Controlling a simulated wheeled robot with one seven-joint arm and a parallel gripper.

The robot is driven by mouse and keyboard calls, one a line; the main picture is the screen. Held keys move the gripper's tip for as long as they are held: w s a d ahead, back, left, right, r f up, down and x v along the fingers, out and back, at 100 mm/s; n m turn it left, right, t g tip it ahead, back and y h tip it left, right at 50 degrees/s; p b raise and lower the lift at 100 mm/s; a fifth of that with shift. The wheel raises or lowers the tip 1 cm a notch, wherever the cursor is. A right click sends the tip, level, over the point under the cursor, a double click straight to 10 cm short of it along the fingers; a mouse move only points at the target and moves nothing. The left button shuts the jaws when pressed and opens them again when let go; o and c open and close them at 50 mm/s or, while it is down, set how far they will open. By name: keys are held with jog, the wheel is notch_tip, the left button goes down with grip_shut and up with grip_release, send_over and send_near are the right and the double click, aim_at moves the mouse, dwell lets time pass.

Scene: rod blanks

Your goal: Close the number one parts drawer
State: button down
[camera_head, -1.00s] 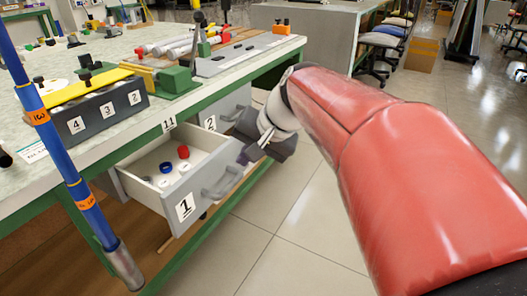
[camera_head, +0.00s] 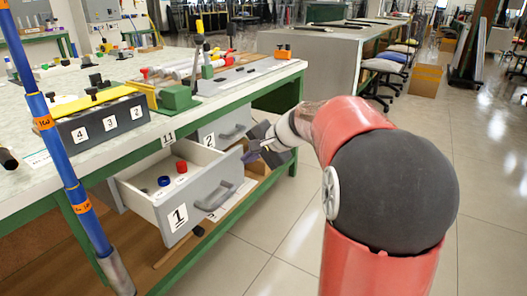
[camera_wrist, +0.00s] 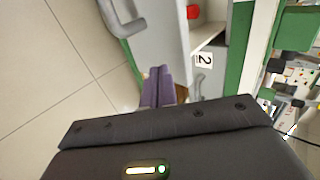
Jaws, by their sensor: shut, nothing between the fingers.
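The number one parts drawer (camera_head: 159,212) stands pulled out under the bench, with a grey front, a "1" label and a grey bar handle (camera_head: 215,196). A red cap (camera_head: 181,167) and a blue ring (camera_head: 163,181) lie inside. In the wrist view its front (camera_wrist: 160,35) and handle (camera_wrist: 122,20) show at the top. My gripper (camera_head: 249,157) is beside the far right end of that front, in front of the number two drawer. Its purple fingers (camera_wrist: 157,87) are shut and empty. They look apart from the handle; I cannot tell whether they touch the front.
The number two drawer (camera_head: 233,122) beyond looks shut. The green bench frame (camera_head: 292,95) and the wooden lower shelf (camera_head: 150,262) are close by. A blue pole (camera_head: 62,160) stands at the left.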

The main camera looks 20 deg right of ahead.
aim_at(232, 159)
jog(key=shift+w+a+r, duration=0.15)
jog(key=shift+w+a, duration=0.8)
jog(key=shift+w, duration=0.3)
